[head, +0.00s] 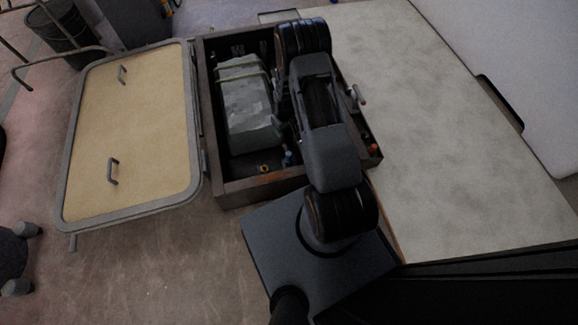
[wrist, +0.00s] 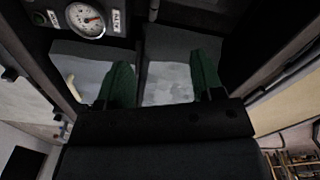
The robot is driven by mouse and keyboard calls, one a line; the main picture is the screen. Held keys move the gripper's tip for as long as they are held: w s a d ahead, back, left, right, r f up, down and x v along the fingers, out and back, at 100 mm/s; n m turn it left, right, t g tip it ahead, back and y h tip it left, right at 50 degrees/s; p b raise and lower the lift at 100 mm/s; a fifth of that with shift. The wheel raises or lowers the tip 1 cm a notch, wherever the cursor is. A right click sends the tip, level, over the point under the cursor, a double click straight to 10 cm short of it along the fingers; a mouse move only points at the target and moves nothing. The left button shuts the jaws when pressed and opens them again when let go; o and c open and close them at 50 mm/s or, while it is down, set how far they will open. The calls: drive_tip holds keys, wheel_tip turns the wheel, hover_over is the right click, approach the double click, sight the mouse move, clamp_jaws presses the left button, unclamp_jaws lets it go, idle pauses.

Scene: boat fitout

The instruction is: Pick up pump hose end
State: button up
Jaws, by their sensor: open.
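My gripper (wrist: 163,68) shows in the wrist view with two green fingers spread apart and nothing between them. Beyond the fingers lies a pale grey block (wrist: 168,84). In the head view my arm reaches over an open dark box and hides part of its inside; the fingertips cannot be made out there. I cannot pick out the pump hose end for sure. A short cream-coloured piece (wrist: 73,87) lies left of the fingers in the wrist view. A small orange-yellow fitting (head: 264,169) and a blue fitting (head: 288,158) sit at the box's near end in the head view.
The dark box (head: 240,192) holds a strapped grey block (head: 246,110). Its tan lid (head: 135,135) is folded open to the left. A round gauge (wrist: 86,20) shows in the wrist view. A pale panel (head: 450,150) lies right of the box.

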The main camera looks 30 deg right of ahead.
sight(289, 153)
drive_tip(key=f+b, duration=0.1)
drive_tip(key=f, duration=0.4)
drive_tip(key=s+f+b, duration=0.1)
drive_tip(key=f+b, duration=0.1)
drive_tip(key=f, duration=0.3)
drive_tip(key=f+b, duration=0.2)
drive_tip(key=f, duration=0.3)
drive_tip(key=shift+s+d+f, duration=0.2)
drive_tip(key=shift+s+d, duration=0.05)
drive_tip(key=shift+s+f+b, duration=0.15)
drive_tip(key=shift+f+b, duration=1.7)
drive_tip(key=shift+f, duration=1.3)
drive_tip(key=shift+r, duration=0.1)
drive_tip(key=c, duration=1)
